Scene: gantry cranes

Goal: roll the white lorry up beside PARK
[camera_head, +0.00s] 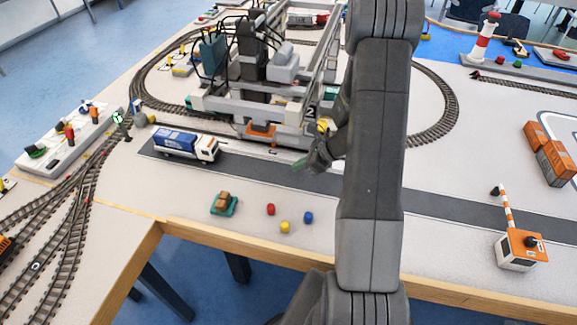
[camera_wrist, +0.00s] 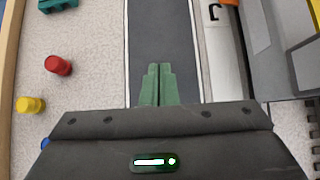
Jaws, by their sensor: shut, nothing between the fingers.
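The white lorry (camera_head: 206,148) has a white cab and a blue container on its back. It stands on the left end of the dark road strip, cab facing right. My gripper (camera_head: 316,160) is to the right of the lorry, apart from it, with the arm partly in front. In the wrist view my gripper's green fingertips (camera_wrist: 158,84) are together and empty above the road (camera_wrist: 162,35). The lorry does not show in the wrist view. I cannot read a PARK marking in either view.
A gantry crane (camera_head: 262,95) stands behind the road. Red (camera_head: 270,209), yellow (camera_head: 285,226) and blue (camera_head: 308,217) pegs and a green block (camera_head: 224,203) lie in front of it. A barrier (camera_head: 520,245) stands at the right. The road between lorry and gripper looks clear.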

